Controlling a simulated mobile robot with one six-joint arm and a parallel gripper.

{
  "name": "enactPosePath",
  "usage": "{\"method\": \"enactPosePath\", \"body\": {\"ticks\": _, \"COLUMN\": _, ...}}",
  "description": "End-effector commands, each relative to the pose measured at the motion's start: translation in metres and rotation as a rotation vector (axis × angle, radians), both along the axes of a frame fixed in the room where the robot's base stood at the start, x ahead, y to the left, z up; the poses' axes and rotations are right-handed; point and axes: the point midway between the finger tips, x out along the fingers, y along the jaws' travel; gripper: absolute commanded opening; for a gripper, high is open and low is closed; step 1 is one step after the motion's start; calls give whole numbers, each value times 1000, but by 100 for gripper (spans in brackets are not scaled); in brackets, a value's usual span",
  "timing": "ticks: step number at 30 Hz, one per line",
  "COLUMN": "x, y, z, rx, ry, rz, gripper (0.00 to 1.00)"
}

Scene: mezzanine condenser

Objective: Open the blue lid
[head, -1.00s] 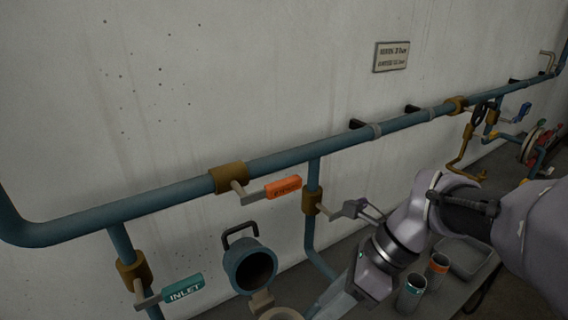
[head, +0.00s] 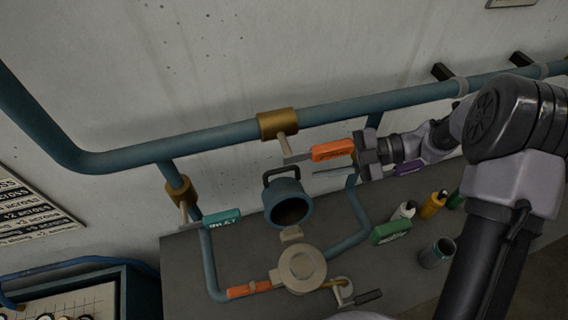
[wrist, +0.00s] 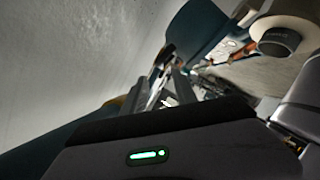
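The blue lid (head: 290,203) is a hollow cup shape with a black handle on its back. It stands tilted up behind a round beige port (head: 301,268), hinged at its lower edge, with its dark hollow facing out and down. My gripper (head: 332,168) is up and right of the lid, beside the orange valve handle (head: 333,150). I see no contact with the lid. One thin finger shows below the orange handle; the handle seems to overlap the rest. In the wrist view my gripper's fingers (wrist: 167,88) are dark and foreshortened, so their gap is unclear.
A blue pipe (head: 215,142) runs along the wall. Cans, including an open one (head: 437,253), stand on the grey bench (head: 196,258).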

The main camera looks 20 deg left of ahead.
Motion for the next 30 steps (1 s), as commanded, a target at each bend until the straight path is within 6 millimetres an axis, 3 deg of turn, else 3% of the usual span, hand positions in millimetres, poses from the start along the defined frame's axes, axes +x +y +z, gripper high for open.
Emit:
{"method": "enactPosePath", "body": {"ticks": 6, "x": -23, "y": 46, "z": -16, "rx": -1, "ry": 0, "rz": 4, "gripper": 34}}
{"method": "enactPosePath", "body": {"ticks": 12, "x": -35, "y": 73, "z": -25, "rx": -1, "ry": -2, "rz": 3, "gripper": 34}}
{"method": "enactPosePath", "body": {"ticks": 25, "x": -40, "y": 84, "z": -28, "rx": -1, "ry": -2, "rz": 1, "gripper": 34}}
{"method": "enactPosePath", "body": {"ticks": 30, "x": -39, "y": 84, "z": -28, "rx": 0, "ry": -2, "rz": 1, "gripper": 3}}
